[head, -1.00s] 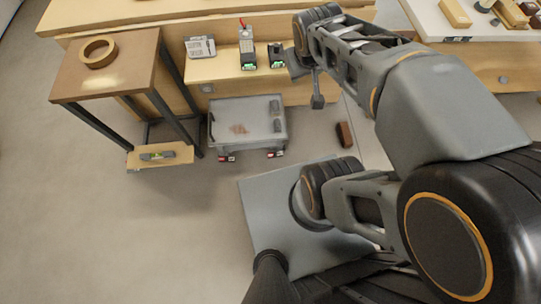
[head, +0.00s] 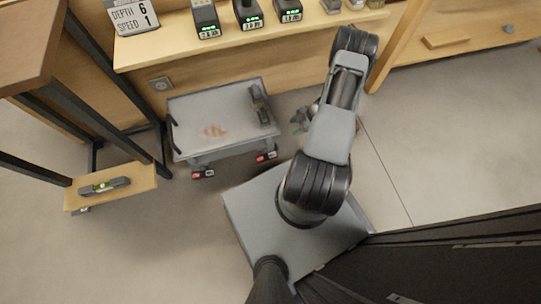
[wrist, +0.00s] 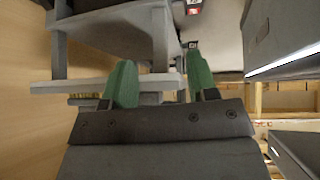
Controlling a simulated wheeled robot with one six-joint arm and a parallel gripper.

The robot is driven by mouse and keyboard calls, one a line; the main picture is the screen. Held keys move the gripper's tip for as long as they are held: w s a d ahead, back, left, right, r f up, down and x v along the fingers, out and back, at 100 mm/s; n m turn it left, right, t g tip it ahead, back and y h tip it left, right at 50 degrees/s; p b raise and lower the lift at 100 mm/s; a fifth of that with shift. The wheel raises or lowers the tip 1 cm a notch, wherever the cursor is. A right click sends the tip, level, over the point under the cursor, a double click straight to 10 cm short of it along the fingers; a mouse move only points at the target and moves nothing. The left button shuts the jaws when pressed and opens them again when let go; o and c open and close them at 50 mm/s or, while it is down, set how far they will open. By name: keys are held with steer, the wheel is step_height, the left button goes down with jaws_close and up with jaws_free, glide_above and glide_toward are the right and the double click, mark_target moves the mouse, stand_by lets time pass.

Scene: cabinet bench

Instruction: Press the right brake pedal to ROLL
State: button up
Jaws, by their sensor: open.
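The grey cart (head: 225,122) stands on the floor below the bench. Its right brake pedal (head: 265,157) is a small red piece with a white label at the lower right edge, and a similar left pedal (head: 197,174) sits at the lower left. The label text is too small to read. My gripper (head: 300,119) is beside the cart's right side, partly hidden by my arm, apart from the right pedal. In the wrist view my green fingers (wrist: 162,82) are spread with nothing held. A red and white pedal piece (wrist: 193,7) shows at the top; I cannot tell which pedal.
A dark-legged table (head: 28,40) with a low shelf (head: 108,190) stands at left.

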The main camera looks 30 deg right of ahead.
steer(key=g+y+b, duration=0.1)
steer(key=y+b, duration=0.1)
glide_toward(274, 155)
steer(key=shift+n, duration=0.3)
steer(key=b+x, duration=0.4)
steer(key=x, duration=0.6)
steer(key=shift+w+b, duration=0.2)
steer(key=shift+b, duration=0.1)
steer(key=shift+c, duration=0.4)
steer(key=c, duration=0.6)
steer(key=shift+o, duration=0.2)
steer(key=shift+f+y, duration=0.45)
steer(key=shift+y, duration=0.45)
steer(key=y, duration=0.1)
steer(key=t+y, duration=0.1)
steer(key=y, duration=0.1)
steer(key=shift+f, duration=0.4)
